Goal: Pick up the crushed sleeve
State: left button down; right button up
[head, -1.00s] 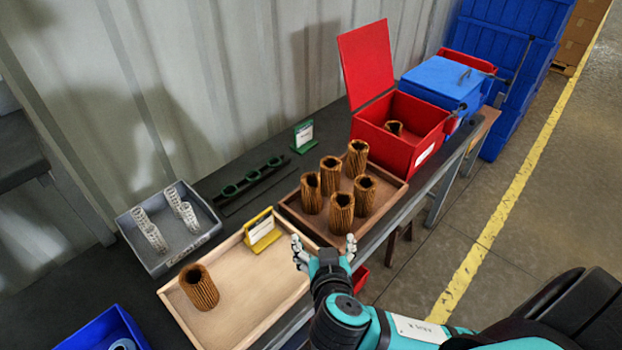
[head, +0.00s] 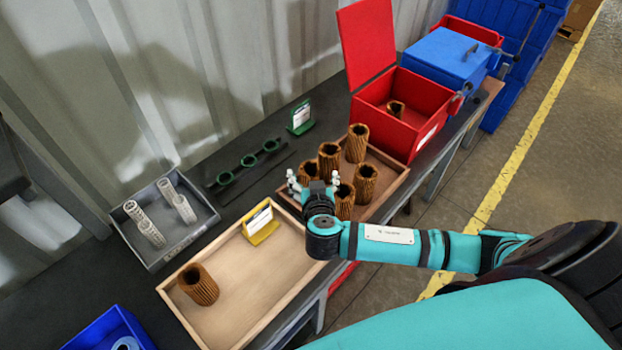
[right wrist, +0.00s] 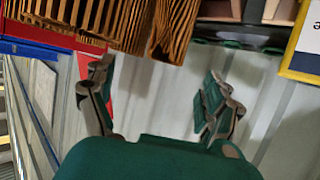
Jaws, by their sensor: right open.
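Several brown pleated sleeves (head: 356,144) stand in the brown wooden tray (head: 392,196). One lone sleeve (head: 199,285) stands in the light wooden tray (head: 238,318), and another sleeve (head: 396,109) is in the open red bin (head: 424,95). I cannot tell for sure which one is crushed. My right gripper (head: 313,180) is open and empty at the left side of the brown tray, partly hiding the nearer sleeves. In the right wrist view, its spread fingers (right wrist: 155,84) are apart from the pleated sleeves (right wrist: 173,32) at the top. My left gripper is not seen.
A yellow card holder (head: 262,228) stands in the light tray's far corner. A grey bin (head: 160,255) holds white mesh cores. A dark rack with green rings (head: 248,160) and a green card holder (head: 300,118) stand behind. A blue bin (head: 95,330) is at the front left.

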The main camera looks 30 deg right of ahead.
aim_at(310, 166)
jog(key=shift+w+d+f+p, duration=0.15)
jog(key=shift+w+d+p, duration=0.15)
jog(key=shift+w+p, duration=0.25)
jog(key=x, duration=0.1)
jog(key=p+x, duration=0.1)
jog(key=x, duration=0.1)
jog(key=shift+w+f, duration=0.15)
jog(key=shift+f, duration=0.15)
jog(key=shift+w+f, duration=0.2)
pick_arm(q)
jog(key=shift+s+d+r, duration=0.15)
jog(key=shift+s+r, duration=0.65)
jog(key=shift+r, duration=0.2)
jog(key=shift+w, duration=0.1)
pick_arm(e)
jog(key=shift+c, duration=0.4)
jog(key=c, duration=0.7)
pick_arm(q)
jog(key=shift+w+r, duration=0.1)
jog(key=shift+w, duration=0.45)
pick_arm(e)
jog(key=c, duration=0.5)
